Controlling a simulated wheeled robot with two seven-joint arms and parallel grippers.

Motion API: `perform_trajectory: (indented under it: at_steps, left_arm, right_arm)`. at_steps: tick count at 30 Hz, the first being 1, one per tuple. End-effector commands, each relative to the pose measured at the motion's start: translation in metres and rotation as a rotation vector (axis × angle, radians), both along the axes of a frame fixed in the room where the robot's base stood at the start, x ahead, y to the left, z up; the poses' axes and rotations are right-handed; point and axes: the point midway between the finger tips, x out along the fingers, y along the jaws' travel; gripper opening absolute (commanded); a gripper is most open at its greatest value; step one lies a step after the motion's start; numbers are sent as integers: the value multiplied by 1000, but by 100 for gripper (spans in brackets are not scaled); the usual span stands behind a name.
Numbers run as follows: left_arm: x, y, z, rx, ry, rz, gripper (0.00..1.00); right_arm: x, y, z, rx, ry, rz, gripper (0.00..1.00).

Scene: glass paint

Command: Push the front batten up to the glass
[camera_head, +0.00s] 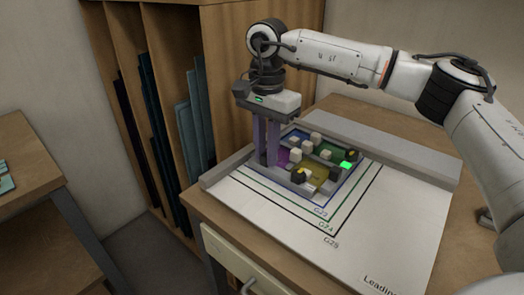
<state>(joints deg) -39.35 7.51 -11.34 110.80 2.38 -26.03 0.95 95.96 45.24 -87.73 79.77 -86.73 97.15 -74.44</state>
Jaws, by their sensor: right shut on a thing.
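The glass panel (318,172), with blue, green, purple and yellow panes, lies flat on the white board. A grey strip (285,186), which looks like the front batten, runs along its near side; I cannot tell whether they touch or a thin gap is left. My right gripper (267,163) points straight down at the left end of the panel. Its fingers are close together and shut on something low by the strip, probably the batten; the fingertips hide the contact. My left gripper is not in view.
Several pale blocks (296,155) and a dark block (299,175) stand on the panel. Grey rails (395,153) edge the white board (380,225) at left and back. Its near part, with printed size outlines, is clear. A rack of glass sheets (185,125) stands left.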

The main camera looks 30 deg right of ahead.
Motion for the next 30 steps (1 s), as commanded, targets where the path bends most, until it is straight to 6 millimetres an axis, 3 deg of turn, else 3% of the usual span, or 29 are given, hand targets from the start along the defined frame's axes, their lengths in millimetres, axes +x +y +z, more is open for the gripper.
perform_trajectory:
  at_steps: [2, 3, 6, 17, 30]
  left_arm:
    - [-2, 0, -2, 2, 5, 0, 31]
    - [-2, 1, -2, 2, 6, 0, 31]
    - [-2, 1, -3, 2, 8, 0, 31]
    - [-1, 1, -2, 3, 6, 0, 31]
    - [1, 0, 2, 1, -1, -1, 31]
  right_arm:
    - [1, -3, 1, -7, -5, -3, 0]
    - [1, -3, 2, -7, -5, -3, 20]
    - [1, -2, 1, -6, -5, -3, 36]
    - [1, -1, 5, -4, -4, -2, 36]
    - [1, -1, 83, -3, -5, -2, 36]
